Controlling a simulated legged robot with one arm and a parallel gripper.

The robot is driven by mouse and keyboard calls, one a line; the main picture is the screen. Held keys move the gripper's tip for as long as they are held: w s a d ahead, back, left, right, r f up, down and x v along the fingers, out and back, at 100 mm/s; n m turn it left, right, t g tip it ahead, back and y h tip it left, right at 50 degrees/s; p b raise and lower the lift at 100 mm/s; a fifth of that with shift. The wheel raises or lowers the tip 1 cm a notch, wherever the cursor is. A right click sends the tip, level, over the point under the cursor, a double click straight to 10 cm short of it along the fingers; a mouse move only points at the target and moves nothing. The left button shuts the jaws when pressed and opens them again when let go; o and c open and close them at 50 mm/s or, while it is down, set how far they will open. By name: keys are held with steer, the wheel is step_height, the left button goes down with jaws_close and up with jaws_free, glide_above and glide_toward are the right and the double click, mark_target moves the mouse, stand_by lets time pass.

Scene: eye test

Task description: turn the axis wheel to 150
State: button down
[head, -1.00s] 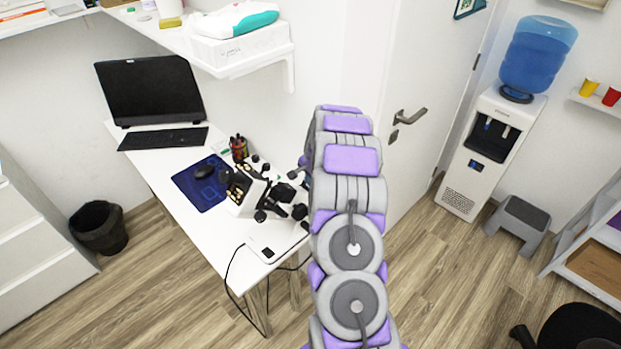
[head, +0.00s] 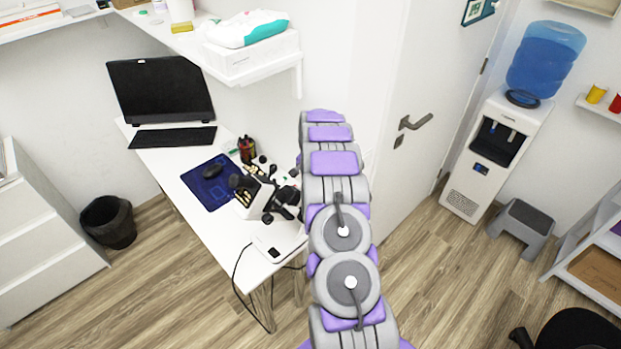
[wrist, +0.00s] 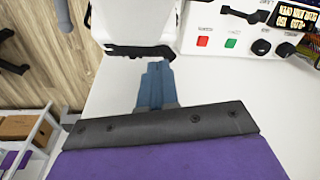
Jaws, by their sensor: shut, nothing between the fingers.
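A white device with black parts (head: 250,203) stands on the white desk (head: 215,228) in the head view, partly behind my arm. In the wrist view its white panel (wrist: 215,42) shows at the upper right, with a red button, a green button, black knobs (wrist: 262,47), a black lever (wrist: 243,14) and a lit display (wrist: 295,18). I cannot tell which part is the axis wheel. My gripper (wrist: 155,72) shows in the wrist view, blue-grey, shut and empty, over the white surface left of the panel. It is hidden in the head view.
A shelf (head: 240,72) hangs above. A door (head: 415,100), water dispenser (head: 497,150) and step stool (head: 521,228) are at the right. A bin (head: 108,222) stands left.

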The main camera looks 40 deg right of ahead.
steer(key=shift+s, duration=0.15)
steer(key=shift+s, duration=0.7)
step_height(320, 180, up, 17)
steer(key=s+p, duration=0.2)
steer(key=s+a+r+n+b, duration=0.1)
steer(key=s+a+r+n, duration=0.15)
steer(key=a, duration=0.45)
steer(key=s+a+r+n, duration=0.1)
steer(key=a+r, duration=0.2)
steer(key=a, duration=0.3)
steer(key=s+a+r+n+g+y+b, duration=0.1)
steer(key=s+a+r+n, duration=0.2)
steer(key=s+a, duration=0.7)
steer(key=s+a+r+n+g+b, duration=0.15)
steer(key=s+a+n, duration=0.25)
steer(key=s+a, duration=0.55)
steer(key=s+a+f+n, duration=0.1)
steer(key=s+a, duration=0.1)
steer(key=s, duration=0.6)
steer(key=s+a+f+n+b, duration=0.1)
steer(key=s+a+n, duration=0.1)
steer(key=s, duration=0.7)
steer(key=shift+a+g, duration=0.25)
steer(key=shift+g, duration=0.2)
